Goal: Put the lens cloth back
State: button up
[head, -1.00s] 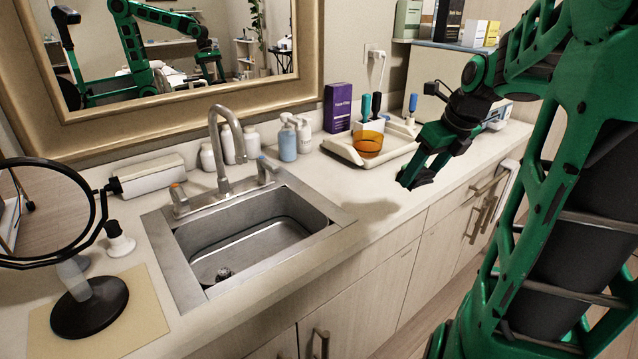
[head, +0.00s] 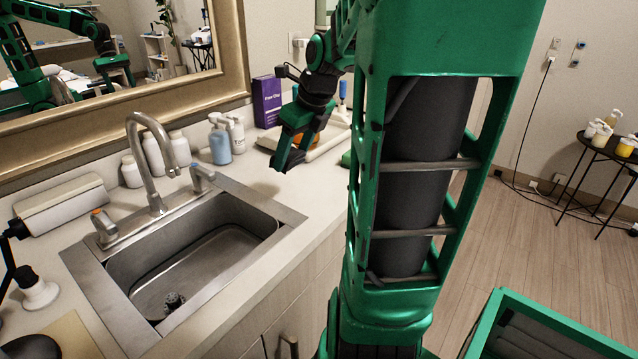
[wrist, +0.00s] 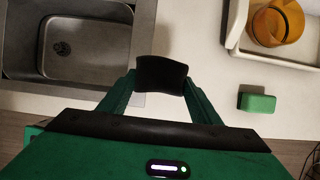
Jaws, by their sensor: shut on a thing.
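My gripper (head: 286,160) is over the counter, between the sink and the tray. In the wrist view its two green fingers close on a small dark, flat piece (wrist: 161,75), which I take to be the lens cloth. The piece is held at the fingertips, above the pale counter. In the head view it hardly stands out from the dark fingertips. I cannot tell from these views where its usual place is.
The steel sink (head: 205,262) lies left of my gripper. A green block (wrist: 257,102) sits near the tray. Bottles (head: 220,143) and a purple box (head: 267,101) stand behind.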

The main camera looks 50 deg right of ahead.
jog(key=d+f, duration=0.2)
jog(key=d, duration=0.1)
jog(key=d+f, duration=0.2)
jog(key=d, duration=0.2)
jog(key=d+f, duration=0.3)
jog(key=d, duration=0.1)
jog(key=shift+s+d, duration=0.25)
jog(key=shift+s, duration=0.05)
jog(key=shift+f, duration=2)
jog(key=o, duration=1.4)
